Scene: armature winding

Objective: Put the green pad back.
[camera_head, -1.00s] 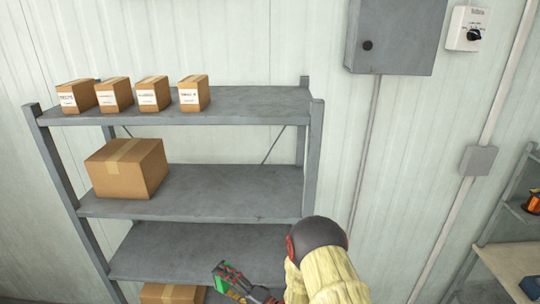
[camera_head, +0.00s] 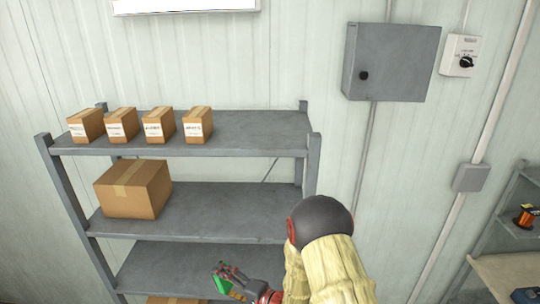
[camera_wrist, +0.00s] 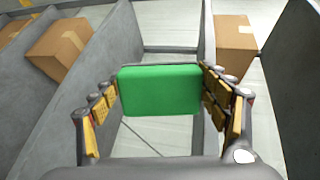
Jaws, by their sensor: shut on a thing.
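The green pad (camera_wrist: 160,90) is a flat green block held between the two fingers of my gripper (camera_wrist: 160,92) in the wrist view. The fingers, with yellow-brown pads, press on its left and right edges. In the head view the pad (camera_head: 221,284) is a small green patch at my gripper (camera_head: 232,280), in front of the lower shelf of the grey rack (camera_head: 235,212). My gripper is shut on it. Much of the pad is hidden by the fingers in the head view.
Several small labelled boxes (camera_head: 159,126) stand on the top shelf. A larger carton (camera_head: 133,190) sits at the left of the middle shelf; another carton (camera_head: 175,300) is low down. The right parts of the upper shelves are clear. A grey cabinet (camera_head: 392,62) hangs on the wall.

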